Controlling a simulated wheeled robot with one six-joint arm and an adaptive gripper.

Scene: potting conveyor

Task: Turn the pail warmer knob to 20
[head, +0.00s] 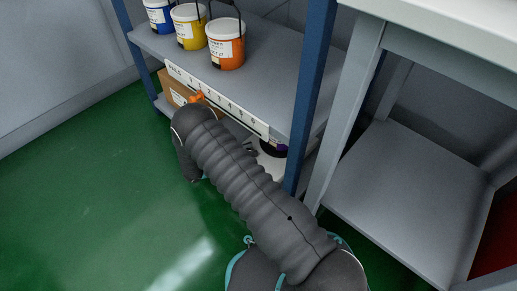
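My dark grey arm covers the middle of the head view. A small dark piece (251,149), perhaps part of my gripper, shows past the arm's right edge at the lower shelf. I cannot see its fingertips clearly or tell whether it is open. Beside it on the lower shelf is a pale surface (268,165), perhaps the pail warmer, mostly hidden by the arm. A dark round thing with a purple patch (273,149) stands there under the upper shelf. No knob or number scale of the warmer can be made out.
Blue (160,17), yellow (190,27) and orange (226,44) pails stand on the upper shelf (265,75), above a numbered label strip (215,98). A cardboard box (175,88) sits below. A blue post (312,90) and grey table (405,190) stand right. Green floor (90,200) is clear left.

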